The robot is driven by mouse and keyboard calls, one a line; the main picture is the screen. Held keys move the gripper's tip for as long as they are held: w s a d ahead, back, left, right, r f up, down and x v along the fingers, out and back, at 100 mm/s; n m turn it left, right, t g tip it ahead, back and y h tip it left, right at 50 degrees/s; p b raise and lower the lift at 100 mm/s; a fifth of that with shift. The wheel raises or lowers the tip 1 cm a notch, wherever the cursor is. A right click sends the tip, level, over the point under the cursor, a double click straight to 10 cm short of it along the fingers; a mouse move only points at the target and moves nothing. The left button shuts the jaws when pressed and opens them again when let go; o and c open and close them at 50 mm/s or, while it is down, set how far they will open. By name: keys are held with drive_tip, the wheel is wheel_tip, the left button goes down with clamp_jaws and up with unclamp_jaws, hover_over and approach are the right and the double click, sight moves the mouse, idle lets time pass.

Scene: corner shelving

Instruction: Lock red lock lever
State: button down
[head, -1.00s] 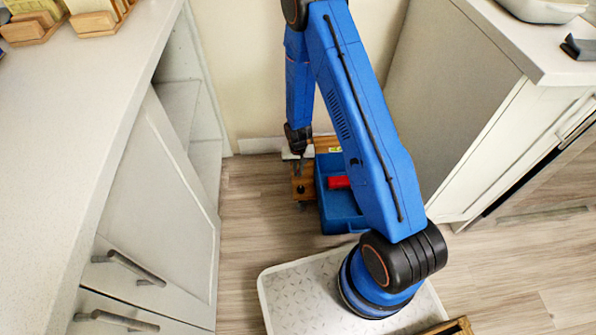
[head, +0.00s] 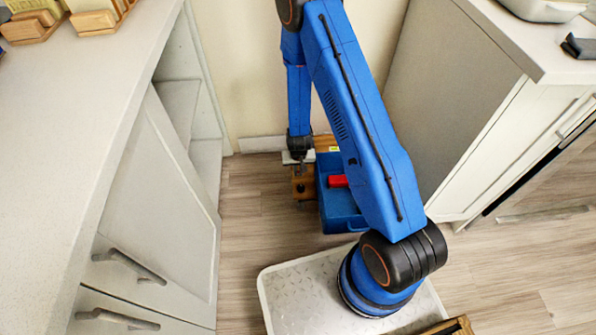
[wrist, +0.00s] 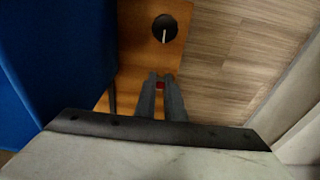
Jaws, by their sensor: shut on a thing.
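A small red piece (wrist: 160,86), which looks like the red lock lever, shows between my fingertips in the wrist view. Most of it is hidden by the fingers. My gripper (wrist: 161,78) is shut on it, over an orange-brown wooden board (wrist: 140,45). In the head view my gripper (head: 300,166) points down at the wooden piece (head: 304,188) on the floor; the lever cannot be made out there.
A blue bin (head: 341,222) stands right of the wooden piece, with a red object (head: 338,181) in it. In the wrist view its blue wall (wrist: 60,50) is close on the left. Cabinets stand on both sides, and the wall is behind. Wood floor lies open at the left.

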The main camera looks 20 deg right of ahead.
drive_tip(key=shift+a, duration=0.1)
idle(0.4)
drive_tip(key=c, duration=1.8)
unclamp_jaws()
drive_tip(key=shift+c, duration=0.2)
drive_tip(key=shift+s, duration=0.1)
drive_tip(key=shift+r, duration=0.15)
wheel_tip(320, 180, up, 11)
drive_tip(key=s, duration=0.2)
drive_tip(key=shift+a+r, duration=0.2)
drive_tip(key=shift+r, duration=0.1)
